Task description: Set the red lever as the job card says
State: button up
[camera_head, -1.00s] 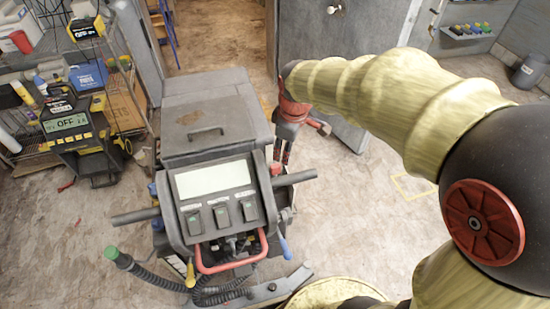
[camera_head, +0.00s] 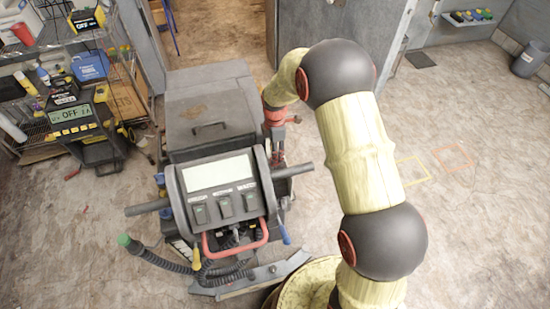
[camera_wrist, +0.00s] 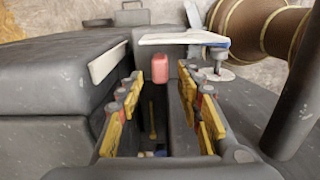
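My gripper (camera_head: 276,150) is beside the right side of the grey machine (camera_head: 210,98), partly hidden by my arm in the head view. In the wrist view its two yellow-and-grey fingers (camera_wrist: 160,108) are spread apart with a gap between them. A small red block (camera_wrist: 160,68) shows beyond the gap, apart from the fingers; I cannot tell for certain that it is the red lever. A red loop handle (camera_head: 207,248) is on the machine's front, below its panel. I cannot make out a readable job card.
The machine has a pale screen (camera_head: 218,172), several switches, and a grey side bar (camera_head: 293,170). A hose (camera_head: 165,262) hangs at its front. A shelf with tools (camera_head: 85,100) stands left. A white plate (camera_wrist: 184,40) is near the fingers. Floor at right is open.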

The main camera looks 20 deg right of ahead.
send_over(275, 167)
jog(key=shift+w+f, duration=0.15)
jog(key=shift+f, duration=1)
jog(key=shift+w+f, duration=0.15)
jog(key=shift+f, duration=0.95)
grip_shut()
